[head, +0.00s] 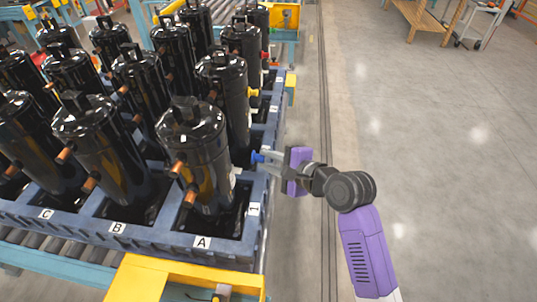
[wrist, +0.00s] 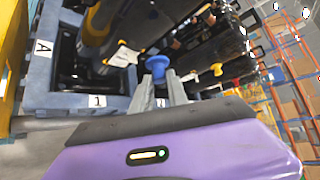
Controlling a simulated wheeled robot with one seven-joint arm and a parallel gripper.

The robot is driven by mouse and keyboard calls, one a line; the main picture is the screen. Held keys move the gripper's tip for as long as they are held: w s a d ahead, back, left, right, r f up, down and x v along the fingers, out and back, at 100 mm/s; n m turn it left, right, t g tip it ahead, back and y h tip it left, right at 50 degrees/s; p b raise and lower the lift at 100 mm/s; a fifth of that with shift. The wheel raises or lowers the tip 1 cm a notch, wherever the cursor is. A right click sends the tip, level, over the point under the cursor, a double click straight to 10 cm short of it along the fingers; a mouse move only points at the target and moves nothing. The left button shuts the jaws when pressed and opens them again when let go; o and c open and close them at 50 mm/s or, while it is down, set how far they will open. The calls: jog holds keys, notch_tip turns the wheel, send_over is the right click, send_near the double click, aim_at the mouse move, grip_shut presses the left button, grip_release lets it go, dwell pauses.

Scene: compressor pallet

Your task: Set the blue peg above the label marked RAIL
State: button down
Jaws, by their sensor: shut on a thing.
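The blue peg (head: 255,157) is between the fingertips of my gripper (head: 264,158), at the right side of the blue pallet (head: 150,236). In the wrist view the peg (wrist: 157,66) shows its round blue head just beyond the fingers of my gripper (wrist: 160,88), which are shut on it. The peg is close to a black compressor; whether it touches anything is unclear. I can read no label marked RAIL. Labels A (head: 202,243), B (head: 117,229), C (head: 46,214) and 1 (head: 254,209) show on the pallet rim.
Several black compressors (head: 196,150) with copper stubs fill the pallet. A yellow peg (head: 253,92) and a red peg (head: 264,55) show farther back along the right side. A yellow fixture (head: 140,280) stands at the front.

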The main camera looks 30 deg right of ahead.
jog(key=shift+d+r, duration=0.15)
jog(key=shift+r, duration=0.45)
jog(key=shift+d+r+p, duration=0.1)
jog(key=shift+p, duration=0.25)
jog(key=shift+w+a+p, duration=0.65)
jog(key=shift+w+a, duration=0.15)
jog(key=shift+a, duration=0.3)
jog(key=shift+w+a+p, duration=0.6)
jog(key=shift+w+a, duration=0.15)
jog(key=shift+a, duration=0.35)
jog(key=shift+p, duration=1.1)
jog(key=shift+w+a, duration=0.4)
jog(key=shift+a, duration=0.2)
dwell(0.8)
